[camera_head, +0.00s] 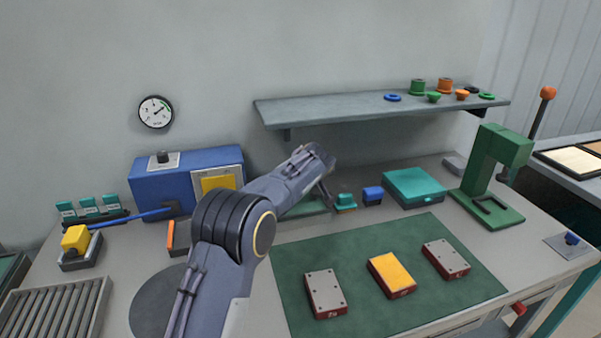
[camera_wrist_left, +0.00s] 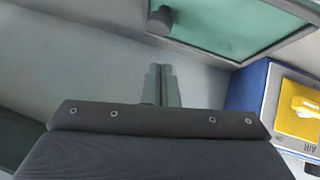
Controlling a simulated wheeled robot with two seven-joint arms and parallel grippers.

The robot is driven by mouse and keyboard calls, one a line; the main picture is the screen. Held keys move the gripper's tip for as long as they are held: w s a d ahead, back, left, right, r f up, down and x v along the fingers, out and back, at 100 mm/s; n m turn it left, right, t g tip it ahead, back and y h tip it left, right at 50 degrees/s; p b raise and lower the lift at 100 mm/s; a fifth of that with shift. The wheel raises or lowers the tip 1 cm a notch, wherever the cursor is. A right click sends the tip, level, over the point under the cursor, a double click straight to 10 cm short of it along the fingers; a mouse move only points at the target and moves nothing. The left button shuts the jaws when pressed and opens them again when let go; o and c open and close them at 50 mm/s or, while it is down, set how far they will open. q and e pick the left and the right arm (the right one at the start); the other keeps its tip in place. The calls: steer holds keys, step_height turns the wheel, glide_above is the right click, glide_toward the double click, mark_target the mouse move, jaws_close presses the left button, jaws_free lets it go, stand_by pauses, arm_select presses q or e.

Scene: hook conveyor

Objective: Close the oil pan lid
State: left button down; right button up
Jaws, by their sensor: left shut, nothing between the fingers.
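In the left wrist view, a teal panel with a grey rim (camera_wrist_left: 235,25) fills the top right, with a dark round knob (camera_wrist_left: 160,20) at its left end. It looks like the oil pan lid, but I cannot tell its angle. In the head view, a flat green piece (camera_head: 306,208) shows just past my left forearm; the arm hides most of it. My left gripper (camera_wrist_left: 162,72) is shut and empty, with its fingertips apart from the knob in the picture. In the head view, the arm largely hides its fingertips. My right gripper is not in view.
A blue box with a yellow panel (camera_head: 152,191) stands behind the arm. A teal box (camera_head: 413,184), a small blue block (camera_head: 373,195) and a green press (camera_head: 493,175) stand to the right. A green mat (camera_head: 300,256) holds three blocks. A shelf (camera_head: 340,108) hangs above.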

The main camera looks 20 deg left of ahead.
mark_target(315, 191)
arm_select(q)
steer(key=f, duration=0.1)
steer(key=w+d+f+g+y, duration=0.1)
steer(key=shift+d+f+m+b, duration=0.2)
steer(key=shift+f+m+b, duration=0.1)
steer(key=shift+f, duration=0.05)
steer(key=shift+w+d+f+b, duration=0.1)
steer(key=shift+d+f+b, duration=0.2)
steer(key=shift+f, duration=0.4)
steer(key=shift+f, duration=0.15)
